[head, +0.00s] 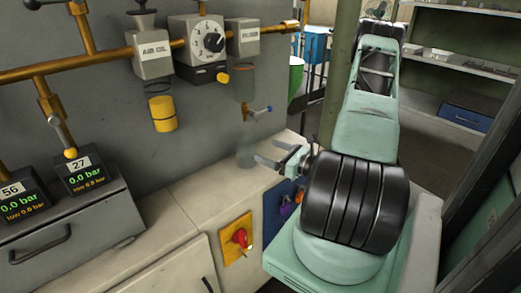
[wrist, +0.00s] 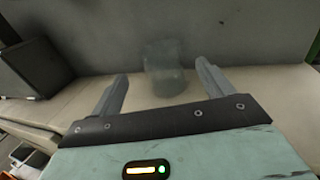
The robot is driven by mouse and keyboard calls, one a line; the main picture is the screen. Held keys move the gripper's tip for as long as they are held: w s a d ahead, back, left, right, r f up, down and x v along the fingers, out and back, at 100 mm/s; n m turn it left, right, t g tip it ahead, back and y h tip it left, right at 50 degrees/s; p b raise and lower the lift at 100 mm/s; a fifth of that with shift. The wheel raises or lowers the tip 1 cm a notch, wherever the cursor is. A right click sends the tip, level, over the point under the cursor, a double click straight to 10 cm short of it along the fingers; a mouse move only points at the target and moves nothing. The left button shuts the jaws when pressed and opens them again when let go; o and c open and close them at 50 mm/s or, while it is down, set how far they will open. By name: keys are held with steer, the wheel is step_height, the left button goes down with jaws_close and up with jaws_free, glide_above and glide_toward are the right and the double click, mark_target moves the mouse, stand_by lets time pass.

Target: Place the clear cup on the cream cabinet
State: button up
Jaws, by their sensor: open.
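The clear cup (head: 245,156) is faint and see-through in the head view. It appears to stand upright on the cream cabinet (head: 190,203), near the grey wall. My gripper (head: 268,153) is open and empty, just right of the cup. In the wrist view, the cup (wrist: 166,70) shows between and just ahead of the two spread fingers of my gripper (wrist: 162,72), with space on both sides. The cream top of the cabinet (wrist: 62,98) runs beneath it. The cup's exact contact with the top is hard to make out.
A grey gauge box (head: 75,222) stands at the left. A red rotary switch (head: 240,238) is on the cabinet front. The cream top left of the cup is clear.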

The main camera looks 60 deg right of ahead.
steer(key=shift+s, duration=0.4)
steer(key=w+a+r+n+g+y, duration=0.1)
steer(key=a+r+n+g+y, duration=0.35)
steer(key=a, duration=0.45)
steer(key=w+a+r+n+g+y, duration=0.1)
steer(key=w+a+n+g+y, duration=0.1)
steer(key=a+n+g+y, duration=0.45)
steer(key=w+a+r+n+g+y, duration=0.1)
steer(key=a+r+n+g+y, duration=0.15)
steer(key=a+n, duration=0.6)
steer(key=s+a+r+n+g+h, duration=0.2)
steer(key=s+a+n+h, duration=0.4)
steer(key=a+n, duration=0.4)
steer(key=s+a+r+n+g+h, duration=0.2)
steer(key=s+a+n+h, duration=0.5)
steer(key=n, duration=0.7)
steer(key=s+a+r, duration=0.1)
steer(key=s+a, duration=0.1)
steer(key=a, duration=0.1)
steer(key=shift+a+r, duration=0.15)
steer(key=shift+r, duration=0.05)
